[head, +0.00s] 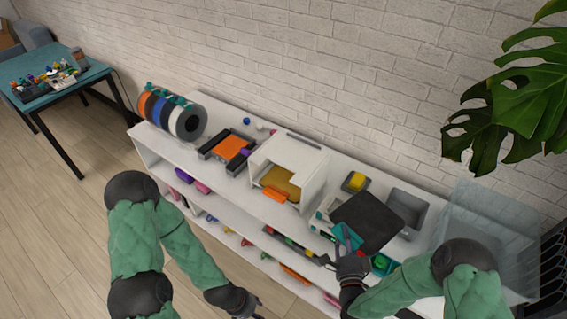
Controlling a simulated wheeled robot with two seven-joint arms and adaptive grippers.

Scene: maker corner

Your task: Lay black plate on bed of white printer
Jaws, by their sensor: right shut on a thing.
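The black plate (369,222) is a dark flat square at the right part of the white shelf unit. My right gripper (347,240) is at its near left edge and shut on it; the fingertips are small and partly hard to make out. The white printer (312,172) is a boxy open-fronted frame to the left of the plate. A gold-brown sheet (282,181) lies inside it, with an orange piece (273,195) at its front. My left gripper (250,308) hangs low in front of the shelves, near the bottom edge, its fingers unclear.
A dark printer with an orange bed (230,147) and several filament spools (172,115) stand to the left. A grey bin (407,206), a yellow-topped box (355,182) and a clear panel (482,225) are on the right. Plant leaves hang at upper right.

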